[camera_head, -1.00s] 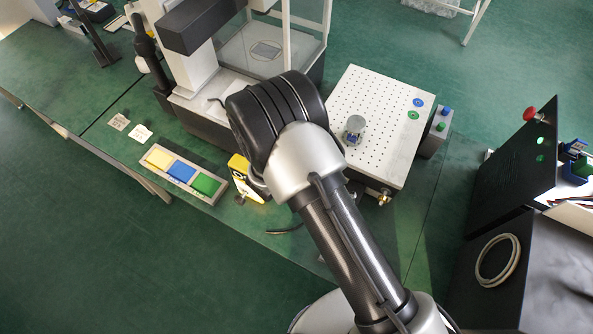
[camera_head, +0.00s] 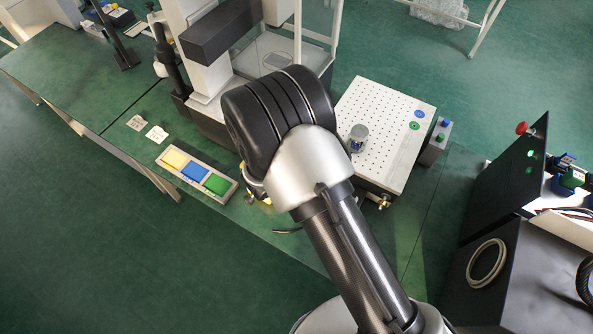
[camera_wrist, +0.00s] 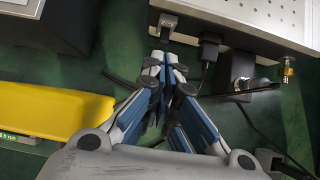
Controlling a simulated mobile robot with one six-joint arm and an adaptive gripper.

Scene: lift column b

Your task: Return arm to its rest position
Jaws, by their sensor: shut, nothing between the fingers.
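My gripper (camera_wrist: 164,62) shows in the wrist view with its fingers together and nothing between them. It points at the side of the perforated plate unit (camera_wrist: 288,12), where black plugs (camera_wrist: 208,48) and cables sit. I cannot tell whether the fingertips touch anything. In the head view my arm covers the gripper. The arm reaches from the bottom edge up over the green bench, left of the perforated plate unit (camera_head: 390,115).
A tray with yellow, blue and green pads (camera_head: 196,172) lies left of my arm. A yellow object (camera_wrist: 50,108) is left of the gripper. A white and black machine (camera_head: 215,75) stands behind. A black cabinet (camera_head: 500,190) with a red button stands right. Open floor lies lower left.

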